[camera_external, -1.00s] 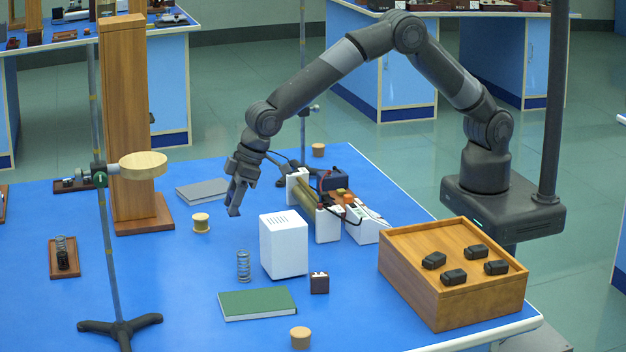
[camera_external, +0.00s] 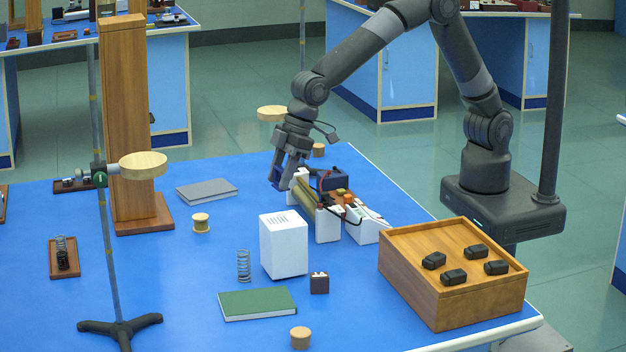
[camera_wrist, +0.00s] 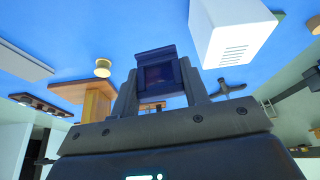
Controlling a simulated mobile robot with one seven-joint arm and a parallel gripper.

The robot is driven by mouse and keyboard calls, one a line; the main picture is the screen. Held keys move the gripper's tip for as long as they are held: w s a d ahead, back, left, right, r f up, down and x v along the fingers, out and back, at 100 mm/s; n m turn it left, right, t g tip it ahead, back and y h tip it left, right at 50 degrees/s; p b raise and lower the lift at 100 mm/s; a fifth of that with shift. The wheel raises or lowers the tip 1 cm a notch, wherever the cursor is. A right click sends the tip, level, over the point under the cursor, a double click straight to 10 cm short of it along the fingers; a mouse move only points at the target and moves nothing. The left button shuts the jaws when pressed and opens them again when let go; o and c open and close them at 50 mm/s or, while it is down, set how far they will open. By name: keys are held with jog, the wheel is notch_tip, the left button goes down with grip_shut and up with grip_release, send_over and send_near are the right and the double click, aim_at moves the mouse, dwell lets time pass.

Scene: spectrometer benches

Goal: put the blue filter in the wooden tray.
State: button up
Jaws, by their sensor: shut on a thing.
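My gripper (camera_external: 280,178) is shut on the blue filter (camera_wrist: 161,76), a small dark blue square frame with a darker pane, held between the two fingers in the wrist view. In the external view the filter (camera_external: 275,178) shows only as a small dark blue patch at the fingertips, just left of the coil apparatus. It appears to be above the bench; the exact height is hard to tell. A wooden tray-like box (camera_external: 408,285) with a raised rim stands at the right front of the bench, well apart from my gripper. Several small black blocks sit on its top.
A coil apparatus (camera_external: 327,222) with white end blocks and wires stands between gripper and wooden box. A white box (camera_external: 284,247), a green book (camera_external: 257,303) and a spring (camera_external: 243,266) are in front. A tall wooden column (camera_external: 125,120) and ring stand (camera_external: 108,240) are left.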

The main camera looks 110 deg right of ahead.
jog(key=s+a+r+n+y, duration=0.15)
jog(key=s+a, duration=0.25)
jog(key=s, duration=0.6)
jog(key=s+a+r+n+g, duration=0.1)
jog(key=s+a+n, duration=0.3)
jog(key=s, duration=0.5)
jog(key=s+a+r+n+y, duration=0.15)
jog(key=s+a, duration=0.35)
jog(key=s, duration=0.5)
send_over(450, 241)
jog(key=s+d, duration=0.1)
jog(key=shift+h, duration=0.3)
notch_tip(450, 241, down, 6)
jog(key=shift+d+f, duration=0.15)
jog(key=shift+f, duration=2.15)
jog(key=shift+f, duration=0.1)
jog(key=o, duration=1)
jog(key=shift+c, duration=0.2)
